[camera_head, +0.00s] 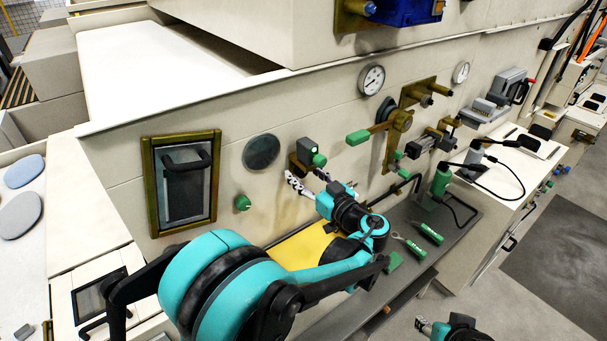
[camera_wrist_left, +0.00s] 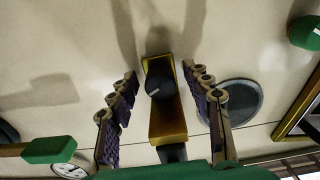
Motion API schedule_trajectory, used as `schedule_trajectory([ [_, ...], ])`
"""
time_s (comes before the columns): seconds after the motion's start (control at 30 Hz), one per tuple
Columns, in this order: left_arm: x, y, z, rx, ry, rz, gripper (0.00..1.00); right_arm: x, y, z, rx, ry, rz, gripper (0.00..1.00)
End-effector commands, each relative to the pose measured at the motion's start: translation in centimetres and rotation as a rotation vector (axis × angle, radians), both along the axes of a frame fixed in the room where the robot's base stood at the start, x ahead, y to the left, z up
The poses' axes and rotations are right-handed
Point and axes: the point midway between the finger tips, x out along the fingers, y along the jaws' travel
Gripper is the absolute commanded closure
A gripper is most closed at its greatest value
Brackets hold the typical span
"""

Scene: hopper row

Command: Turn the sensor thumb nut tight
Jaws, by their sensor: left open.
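The sensor (camera_head: 307,149) is a dark block with a green part, mounted on a brass bracket on the beige wall in the head view. In the left wrist view the brass bracket (camera_wrist_left: 168,121) carries a dark round knob with a pale mark, apparently the thumb nut (camera_wrist_left: 160,80). My left gripper (camera_head: 311,182) is just below the sensor; in the wrist view its open fingers (camera_wrist_left: 163,92) stand one on each side of the knob, with gaps. The nut is not clear in the head view. My right gripper (camera_head: 424,326) is at the bottom edge, mostly cut off.
A framed window (camera_head: 183,180) and a round dark disc (camera_head: 262,152) are left of the sensor. A green-handled lever (camera_head: 358,137) and a gauge (camera_head: 371,79) are to its right. Below, a grey shelf (camera_head: 455,222) holds green-handled tools (camera_head: 431,234) and a yellow area (camera_head: 300,250).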

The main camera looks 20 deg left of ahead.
Motion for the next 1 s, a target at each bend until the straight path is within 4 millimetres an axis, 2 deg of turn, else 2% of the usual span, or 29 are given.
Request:
schedule_trajectory([
  [0.13,0.0,-0.02,0.0,0.0,0.0,0.0,0.51,0.0,0.0,0.0,0.0,0.0,0.0,0.55],
  [0.17,0.0,-0.02,0.0,0.0,0.0,0.0,0.56,0.0,0.0,0.0,0.0,0.0,0.0,0.55],
  [0.33,-0.01,-0.03,0.0,0.0,0.0,0.0,1.0,0.0,0.0,0.0,0.0,0.0,0.0,0.55],
  [0.7,-0.02,-0.02,-0.01,0.02,0.025,0.0,1.0,0.0,0.0,-0.15,0.0,0.0,0.0,0.55],
  [1.0,-0.06,0.02,-0.07,0.129,0.164,0.0,1.0,0.0,0.0,-0.81,0.0,0.0,0.0,0.55],
])
